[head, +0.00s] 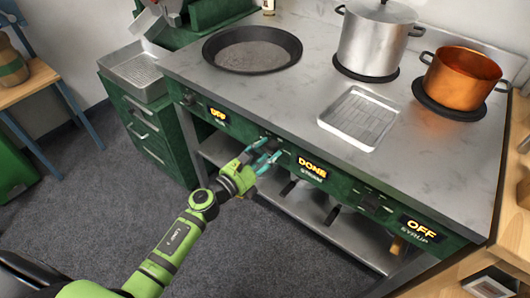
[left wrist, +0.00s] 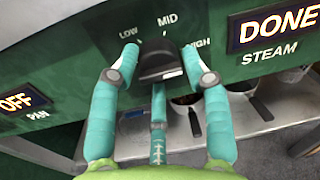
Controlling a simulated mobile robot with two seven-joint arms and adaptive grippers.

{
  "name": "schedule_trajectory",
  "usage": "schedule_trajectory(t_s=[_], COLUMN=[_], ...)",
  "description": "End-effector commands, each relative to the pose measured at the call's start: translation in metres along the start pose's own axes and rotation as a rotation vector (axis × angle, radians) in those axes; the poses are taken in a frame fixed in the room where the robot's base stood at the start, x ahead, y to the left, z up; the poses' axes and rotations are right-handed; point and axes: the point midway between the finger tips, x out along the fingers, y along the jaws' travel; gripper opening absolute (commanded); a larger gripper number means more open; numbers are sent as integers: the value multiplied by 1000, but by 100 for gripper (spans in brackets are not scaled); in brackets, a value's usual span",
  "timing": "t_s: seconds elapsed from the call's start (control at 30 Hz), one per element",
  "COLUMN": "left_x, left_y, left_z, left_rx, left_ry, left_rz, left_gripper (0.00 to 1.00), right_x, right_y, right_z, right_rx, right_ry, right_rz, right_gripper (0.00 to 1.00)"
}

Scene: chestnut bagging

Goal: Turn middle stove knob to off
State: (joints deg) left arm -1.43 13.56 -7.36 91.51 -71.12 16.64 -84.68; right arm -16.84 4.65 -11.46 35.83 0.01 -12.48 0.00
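The middle stove knob (left wrist: 160,62) is dark and sits on the green front panel under the labels LOW, MID and HIGH. The lit display to its right (left wrist: 272,27) reads DONE over STEAM; in the head view this display (head: 312,167) is at the middle of the stove front. My left gripper (head: 268,157) is at the panel just left of that display. In the left wrist view its teal fingers (left wrist: 159,62) are spread, one on each side of the knob and a third below it. I cannot tell whether they touch it. My right gripper is not in view.
The stove top (head: 270,93) holds a black pan (head: 252,49), a steel pot (head: 372,42), a copper pot (head: 462,77) and a recessed tray (head: 361,118). The PAN display (head: 218,114) and SYRUP display (head: 422,229) read OFF. A metal shelf (head: 310,208) lies below the panel.

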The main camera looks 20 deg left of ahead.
Motion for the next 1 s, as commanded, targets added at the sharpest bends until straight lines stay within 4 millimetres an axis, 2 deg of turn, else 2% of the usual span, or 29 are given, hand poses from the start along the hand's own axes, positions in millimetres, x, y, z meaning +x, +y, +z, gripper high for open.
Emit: schedule_trajectory(t_s=[0.03, 0.07, 0.53, 1.0], left_x=[0, 0, -1, -1], left_y=[0, 0, 1, 0], left_z=[0, 0, -2, -4], left_rx=[0, 0, -63, -442], left_ry=[0, 0, -1, -25], left_rz=[0, 0, 1, -3], left_gripper=[15, 7, 7, 7], right_x=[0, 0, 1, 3], right_y=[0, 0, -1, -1], right_z=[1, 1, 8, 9], right_rx=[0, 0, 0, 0], right_ry=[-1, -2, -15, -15], right_rz=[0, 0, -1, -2], right_gripper=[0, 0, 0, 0])
